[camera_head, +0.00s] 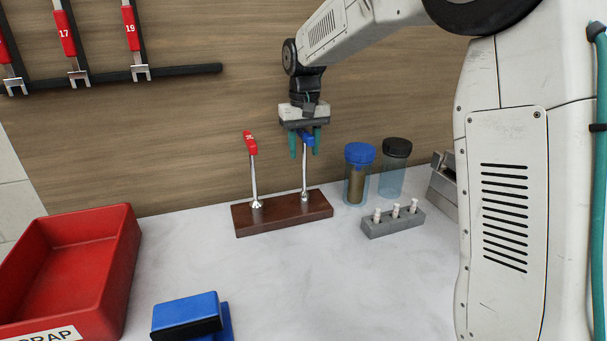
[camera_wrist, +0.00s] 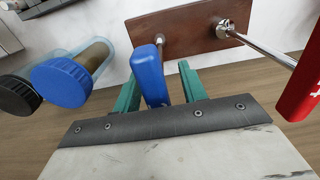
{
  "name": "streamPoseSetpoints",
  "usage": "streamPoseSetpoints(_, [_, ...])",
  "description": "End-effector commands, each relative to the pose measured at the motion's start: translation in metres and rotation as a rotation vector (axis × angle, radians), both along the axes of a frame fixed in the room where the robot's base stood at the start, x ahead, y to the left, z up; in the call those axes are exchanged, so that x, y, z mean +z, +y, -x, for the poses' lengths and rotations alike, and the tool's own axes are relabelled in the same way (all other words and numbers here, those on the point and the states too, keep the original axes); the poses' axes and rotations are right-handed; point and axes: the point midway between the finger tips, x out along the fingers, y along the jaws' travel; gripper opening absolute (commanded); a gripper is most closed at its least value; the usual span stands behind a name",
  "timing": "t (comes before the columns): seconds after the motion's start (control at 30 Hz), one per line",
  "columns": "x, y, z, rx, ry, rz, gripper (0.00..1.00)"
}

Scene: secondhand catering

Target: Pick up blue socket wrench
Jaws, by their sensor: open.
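The blue socket wrench (camera_head: 304,181) stands upright in a brown wooden stand (camera_head: 283,212), its blue handle at the top and its metal shaft below. My gripper (camera_head: 305,150) is above the stand, pointing down, with its green fingers open on either side of the blue handle. In the wrist view, the blue handle (camera_wrist: 147,75) lies between the two green fingers (camera_wrist: 158,85), with a gap visible on the right. Contact on the left cannot be told. A red-handled wrench (camera_head: 252,170) stands at the stand's left end and shows at the right in the wrist view.
A blue-lidded jar (camera_head: 358,175) and a black-lidded jar (camera_head: 393,170) stand right of the stand. A grey block (camera_head: 393,221) with small pegs is in front of them. A red bin (camera_head: 75,270) and a blue object (camera_head: 187,316) are at left front. The middle counter is clear.

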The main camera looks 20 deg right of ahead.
Motion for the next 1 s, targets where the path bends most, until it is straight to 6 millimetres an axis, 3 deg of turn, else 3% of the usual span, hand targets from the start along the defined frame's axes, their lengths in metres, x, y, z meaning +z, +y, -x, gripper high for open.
streamPoseSetpoints(0.2, [-0.001, 0.000, 0.000, 0.000, -0.001, 0.000, 0.39])
streamPoseSetpoints(0.33, [0.000, 0.000, 0.000, 0.000, 0.000, 0.000, 0.03])
streamPoseSetpoints(0.37, [0.000, 0.000, 0.000, 0.000, 0.000, 0.000, 0.00])
streamPoseSetpoints(0.77, [0.004, 0.000, 0.000, 0.000, -0.002, 0.000, 0.00])
streamPoseSetpoints(1.0, [0.028, 0.000, -0.001, 0.000, -0.004, 0.000, 0.00])
